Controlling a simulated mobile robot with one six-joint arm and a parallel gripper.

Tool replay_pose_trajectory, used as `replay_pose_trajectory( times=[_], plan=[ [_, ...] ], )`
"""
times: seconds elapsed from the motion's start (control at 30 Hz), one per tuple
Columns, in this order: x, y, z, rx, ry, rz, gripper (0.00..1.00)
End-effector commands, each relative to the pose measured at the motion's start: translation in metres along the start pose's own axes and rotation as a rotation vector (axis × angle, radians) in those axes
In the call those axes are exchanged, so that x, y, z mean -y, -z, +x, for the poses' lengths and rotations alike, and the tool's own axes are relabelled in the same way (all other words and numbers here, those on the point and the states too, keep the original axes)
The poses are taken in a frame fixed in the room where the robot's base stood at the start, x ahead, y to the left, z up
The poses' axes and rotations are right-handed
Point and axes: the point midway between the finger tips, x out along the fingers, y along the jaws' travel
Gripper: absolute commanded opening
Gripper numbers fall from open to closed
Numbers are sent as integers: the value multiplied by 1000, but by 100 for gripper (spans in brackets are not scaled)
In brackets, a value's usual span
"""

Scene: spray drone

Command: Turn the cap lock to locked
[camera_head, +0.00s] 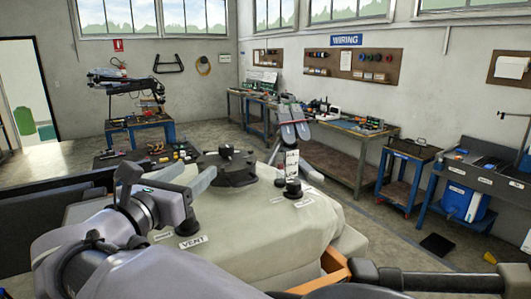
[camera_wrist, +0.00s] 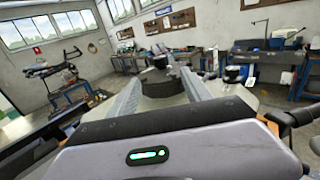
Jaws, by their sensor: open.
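A pale tank (camera_head: 265,225) fills the foreground of the head view. On its top is a wide black cap (camera_head: 238,174) with a raised knob at its centre. It also shows in the wrist view (camera_wrist: 162,86), between and beyond my fingers. My gripper (camera_head: 212,170) is open and empty, on the cap's near left side. In the wrist view its two pale fingers (camera_wrist: 163,78) point toward the cap, one on each side in the picture. I cannot tell whether they touch it. The lock marking on the cap is not readable.
A black knob (camera_head: 188,225) beside a VENT label (camera_head: 194,241) stands near my wrist. Another black knob (camera_head: 293,188) and an upright white tag (camera_head: 292,163) stand right of the cap. An orange frame part (camera_head: 335,268) lies at the tank's front edge. Workbenches (camera_head: 345,150) line the right wall.

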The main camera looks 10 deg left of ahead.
Motion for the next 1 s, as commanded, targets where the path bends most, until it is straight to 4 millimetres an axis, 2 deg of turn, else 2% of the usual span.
replay_pose_trajectory(
  times=[0.1,0.3,0.5,0.67,0.9,1.0],
  plan=[
    [1,-2,36,-1,6,-2,57],
    [1,-2,91,0,4,-3,57],
    [0,-1,128,0,3,-3,57],
    [0,0,139,-1,1,-4,57],
    [0,0,140,0,1,-3,57],
    [0,0,140,0,1,-3,39]
  ],
)
